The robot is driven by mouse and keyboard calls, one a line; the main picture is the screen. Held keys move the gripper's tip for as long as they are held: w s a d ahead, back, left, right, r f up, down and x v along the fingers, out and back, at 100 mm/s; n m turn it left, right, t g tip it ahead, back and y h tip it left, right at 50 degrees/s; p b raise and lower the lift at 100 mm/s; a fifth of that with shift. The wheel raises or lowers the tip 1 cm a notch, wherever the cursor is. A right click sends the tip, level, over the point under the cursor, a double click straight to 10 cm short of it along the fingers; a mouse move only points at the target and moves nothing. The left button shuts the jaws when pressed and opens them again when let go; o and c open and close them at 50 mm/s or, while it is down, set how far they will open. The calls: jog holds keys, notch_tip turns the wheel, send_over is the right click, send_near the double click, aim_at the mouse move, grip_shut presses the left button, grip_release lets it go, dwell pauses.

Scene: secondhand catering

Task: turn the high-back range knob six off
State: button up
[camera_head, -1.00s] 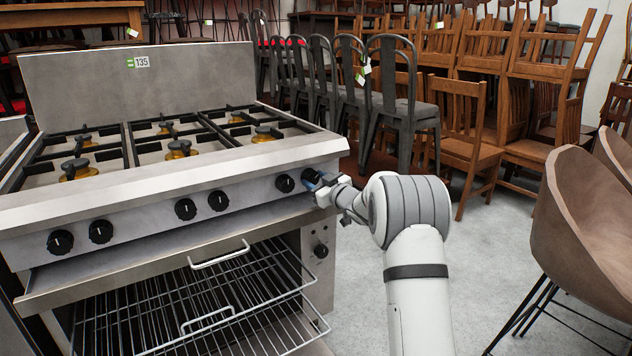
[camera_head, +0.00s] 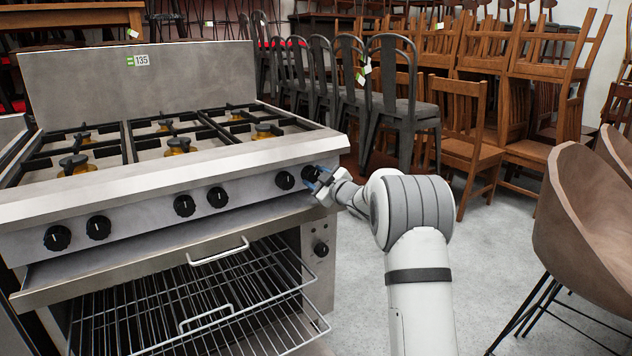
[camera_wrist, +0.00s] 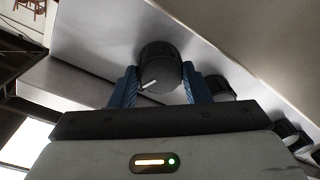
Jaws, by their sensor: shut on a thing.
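The high-back range (camera_head: 150,200) is a steel cooker with a tall back panel and a row of black knobs along its front. Its rightmost front knob (camera_head: 310,174) is at my gripper (camera_head: 318,182). In the wrist view the same black knob (camera_wrist: 160,66) sits between the two blue fingers of my gripper (camera_wrist: 158,88), which are shut on it. A white mark on the knob's face points down and left in that view. The neighbouring knob (camera_head: 285,180) is just left of my gripper in the head view and is not touched.
An open oven with a wire rack (camera_head: 200,300) juts out below the knobs. A lower control knob (camera_head: 321,249) is on the right post. Dark metal chairs (camera_head: 390,100) stand behind, and a brown chair (camera_head: 590,215) is at the right. Grey floor is free between.

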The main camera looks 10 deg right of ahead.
jog(key=shift+n, duration=0.6)
jog(key=shift+a, duration=0.1)
jog(key=o, duration=1)
jog(key=p+v, duration=0.1)
jog(key=v, duration=0.6)
jog(key=shift+s, duration=0.35)
jog(key=shift+r, duration=0.1)
